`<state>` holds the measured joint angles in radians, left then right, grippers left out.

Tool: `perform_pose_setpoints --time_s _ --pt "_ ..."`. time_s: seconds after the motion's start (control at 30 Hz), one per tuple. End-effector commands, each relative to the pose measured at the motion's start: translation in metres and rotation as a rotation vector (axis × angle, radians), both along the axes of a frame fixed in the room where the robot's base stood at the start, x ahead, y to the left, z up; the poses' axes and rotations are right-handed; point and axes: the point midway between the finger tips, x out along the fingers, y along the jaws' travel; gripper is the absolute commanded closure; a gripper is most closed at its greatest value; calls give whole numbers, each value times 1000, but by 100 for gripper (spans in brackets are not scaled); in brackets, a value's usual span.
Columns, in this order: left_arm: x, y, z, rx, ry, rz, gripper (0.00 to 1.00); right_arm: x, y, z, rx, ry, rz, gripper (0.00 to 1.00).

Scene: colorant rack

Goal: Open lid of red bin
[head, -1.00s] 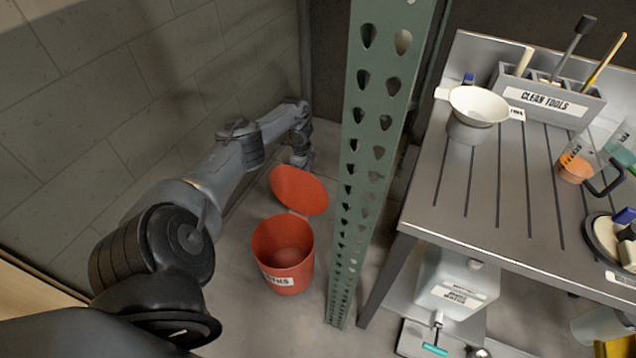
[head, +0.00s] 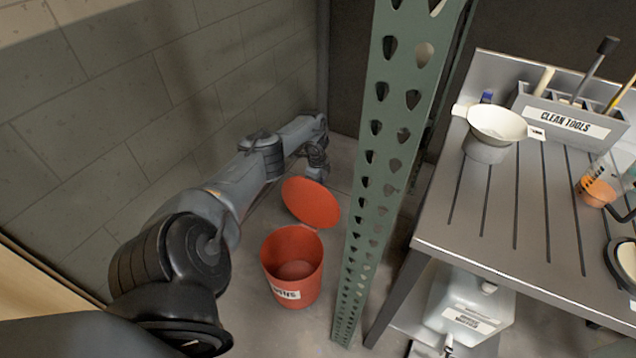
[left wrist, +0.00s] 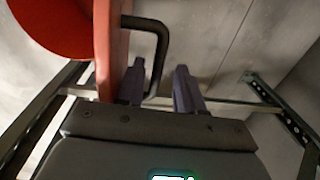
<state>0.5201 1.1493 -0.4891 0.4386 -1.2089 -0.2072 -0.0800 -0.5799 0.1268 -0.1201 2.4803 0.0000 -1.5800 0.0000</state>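The red bin (head: 291,291) stands on the floor with its mouth uncovered and its inside visible. Its round red lid (head: 310,203) is raised and tilted back at the far side of the rim. My left arm reaches along the wall to behind the lid; its gripper is partly hidden there in the head view. In the left wrist view my left gripper (left wrist: 158,88) is open. A black loop handle (left wrist: 164,45) on the red lid (left wrist: 110,45) runs between the fingers, which are apart. My right gripper is not in view.
A green perforated post (head: 372,190) stands just right of the bin. A metal bench (head: 510,215) holds a white funnel (head: 497,122) and a clean-tools holder (head: 565,120). A tiled wall (head: 110,130) is on the left.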

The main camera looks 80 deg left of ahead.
Motion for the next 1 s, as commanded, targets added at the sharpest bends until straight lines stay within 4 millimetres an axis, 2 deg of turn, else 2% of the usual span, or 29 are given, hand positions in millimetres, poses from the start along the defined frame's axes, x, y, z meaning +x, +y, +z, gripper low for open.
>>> perform_pose_setpoints --time_s 0.27,0.7,1.0 --pt "-1 0 21 2 1 -1 63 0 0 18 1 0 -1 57" --pt "-3 -3 89 1 0 -2 63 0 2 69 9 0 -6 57" --pt "-4 -5 108 -1 1 -1 63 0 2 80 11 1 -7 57"
